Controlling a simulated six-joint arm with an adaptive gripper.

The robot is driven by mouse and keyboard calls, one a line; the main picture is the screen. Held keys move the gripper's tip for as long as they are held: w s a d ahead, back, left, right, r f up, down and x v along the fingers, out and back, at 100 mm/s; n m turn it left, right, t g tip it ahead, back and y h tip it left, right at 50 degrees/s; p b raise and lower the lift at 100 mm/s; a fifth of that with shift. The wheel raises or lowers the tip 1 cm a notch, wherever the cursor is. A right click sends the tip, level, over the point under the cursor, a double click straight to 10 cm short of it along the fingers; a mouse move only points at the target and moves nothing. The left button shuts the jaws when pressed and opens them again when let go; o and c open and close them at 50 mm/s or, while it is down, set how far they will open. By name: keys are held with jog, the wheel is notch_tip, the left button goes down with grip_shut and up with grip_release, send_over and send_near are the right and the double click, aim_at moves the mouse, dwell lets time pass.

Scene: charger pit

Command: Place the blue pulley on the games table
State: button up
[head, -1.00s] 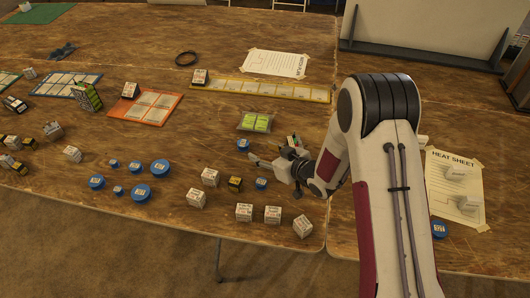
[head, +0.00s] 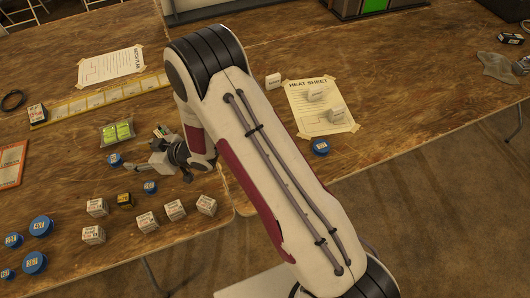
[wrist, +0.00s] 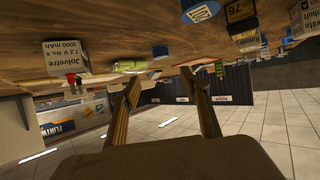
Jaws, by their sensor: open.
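Several blue round labelled pieces lie on the wooden tables; I cannot tell which is the pulley. In the head view one blue piece (head: 115,160) lies left of my gripper (head: 143,170) and a small one (head: 150,187) just in front of it. A larger group (head: 41,226) is at the lower left, and another blue piece (head: 320,147) lies on the right table below the heat sheet. My gripper is low over the left table, open and empty. In the wrist view its two fingers (wrist: 165,87) stand apart with nothing between them; a blue piece (wrist: 201,11) shows above.
White boxes (head: 147,221) and a black-and-yellow box (head: 125,199) stand near the front edge. A green-topped packet (head: 118,131) lies behind my gripper. The heat sheet (head: 309,124) carries two white blocks (head: 316,94). Bare wood (head: 420,110) is right of the sheet.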

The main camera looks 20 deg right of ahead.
jog(key=d+r+m+t+h, duration=0.1)
jog(key=d+r+m+h, duration=0.35)
jog(key=d+r, duration=1.25)
jog(key=s+d+r+m+h, duration=0.2)
jog(key=s+d+r+h, duration=0.3)
jog(key=s+d+r, duration=0.45)
jog(key=s+d+r+m+g, duration=0.1)
jog(key=s+g, duration=0.1)
jog(key=s, duration=1.1)
jog(key=s+d+r+m+g, duration=0.1)
jog(key=s+d+m, duration=0.1)
jog(key=s, duration=1.1)
jog(key=shift+s+g, duration=0.2)
jog(key=shift+g, duration=0.2)
